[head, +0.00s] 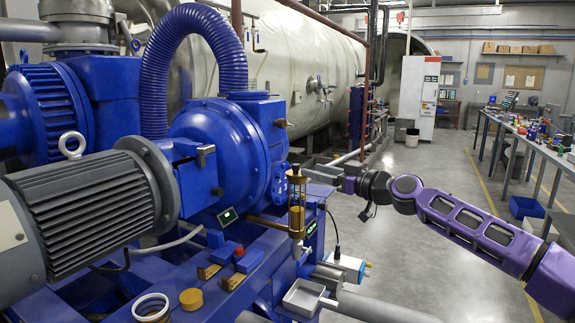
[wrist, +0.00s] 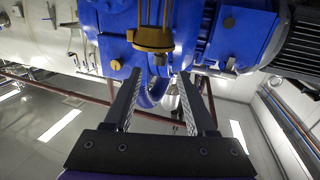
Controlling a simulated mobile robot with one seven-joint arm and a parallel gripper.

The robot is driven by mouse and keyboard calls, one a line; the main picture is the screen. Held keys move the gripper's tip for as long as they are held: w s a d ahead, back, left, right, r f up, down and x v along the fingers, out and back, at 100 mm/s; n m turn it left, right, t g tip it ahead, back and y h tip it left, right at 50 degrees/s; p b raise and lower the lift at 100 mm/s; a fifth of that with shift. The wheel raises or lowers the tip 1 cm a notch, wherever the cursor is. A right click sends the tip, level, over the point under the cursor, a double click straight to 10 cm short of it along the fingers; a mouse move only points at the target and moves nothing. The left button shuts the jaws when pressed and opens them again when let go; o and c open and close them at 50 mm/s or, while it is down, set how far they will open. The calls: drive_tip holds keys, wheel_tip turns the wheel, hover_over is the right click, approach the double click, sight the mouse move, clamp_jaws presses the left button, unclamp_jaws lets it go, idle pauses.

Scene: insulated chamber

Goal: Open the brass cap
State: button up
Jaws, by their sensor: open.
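A brass fitting, seemingly the brass cap (head: 297,180), tops a caged sight glass (head: 296,200) on the blue machine. In the wrist view, which looks upside down, the brass cap (wrist: 153,39) lies just beyond the fingertips, with the cage rods running from it to the top edge. My gripper (head: 314,174) is just right of the cap in the head view. In the wrist view my gripper (wrist: 158,74) is open, with nothing between its two fingers. Contact with the cap is not visible.
A metal tray (head: 303,297) sits below the sight glass. The blue pump housing (head: 222,145) stands close to its left. Open floor (head: 420,265) lies to the right.

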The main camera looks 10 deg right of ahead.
sight(293, 165)
drive_tip(key=x, duration=1)
drive_tip(key=shift+w+a, duration=0.1)
clamp_jaws()
